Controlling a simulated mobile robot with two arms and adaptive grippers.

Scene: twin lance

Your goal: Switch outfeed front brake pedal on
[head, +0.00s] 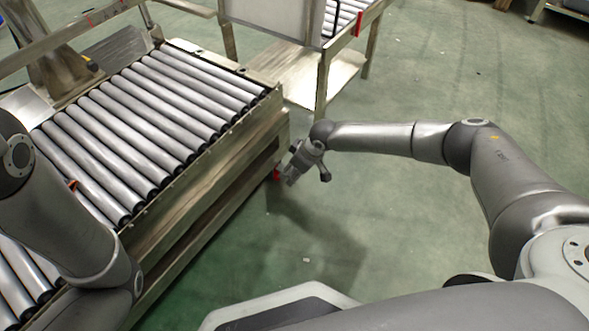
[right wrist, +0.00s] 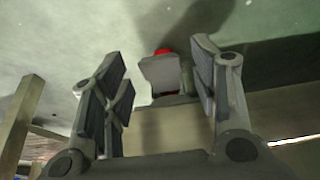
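A small red part (head: 276,174), which looks like the brake pedal, shows low at the near right corner of the roller conveyor (head: 200,205). In the right wrist view, a pale grey block (right wrist: 160,74) with a red part (right wrist: 163,50) behind it lies between and beyond my fingers. I cannot tell whether the pedal is on or off. My right gripper (head: 306,171) is open and empty, just right of the red part in the head view. Contact is not clear. My left arm crosses the conveyor at the left; its gripper is out of view.
A second metal frame (head: 322,85) with a lower shelf and a red-ended rail stands at the back. A metal post (head: 50,62) rises at the conveyor's far left. The green floor (head: 400,240) right of the conveyor is clear.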

